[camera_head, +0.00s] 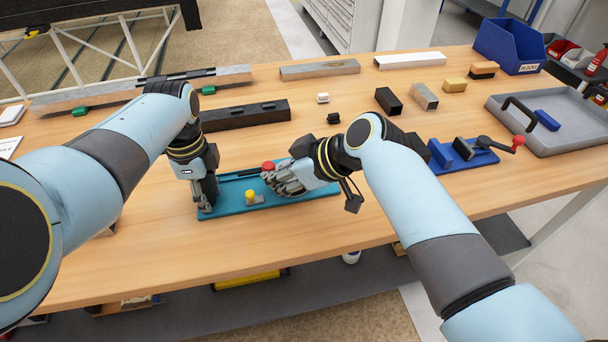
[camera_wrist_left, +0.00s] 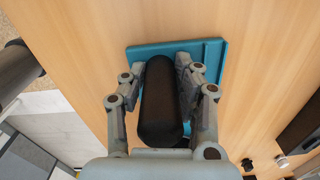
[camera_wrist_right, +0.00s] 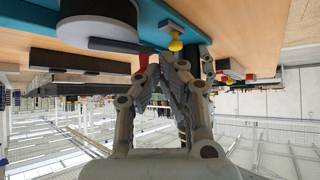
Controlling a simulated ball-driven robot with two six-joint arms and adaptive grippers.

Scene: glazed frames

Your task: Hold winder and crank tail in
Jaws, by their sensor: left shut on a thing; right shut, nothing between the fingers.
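The winder is a teal board (camera_head: 228,209) lying on the bench, with a yellow knob (camera_head: 250,197) standing on it and a red knob (camera_head: 268,166) near its back edge. My left gripper (camera_head: 206,206) is shut on the winder's black handle (camera_wrist_left: 160,105) at the board's left end, a finger on each side. My right gripper (camera_head: 272,180) is shut and empty low over the board, close beside the red knob. In the right wrist view its fingertips (camera_wrist_right: 175,65) are together near the red knob (camera_wrist_right: 141,64) and yellow knob (camera_wrist_right: 175,42). I cannot make out a tail.
A blue crank fixture (camera_head: 465,158) stands to the right, next to a grey tray (camera_head: 560,135). A dark bar (camera_head: 245,115) and several small blocks lie behind the board. A blue bin (camera_head: 510,45) is at the back right. The bench front is clear.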

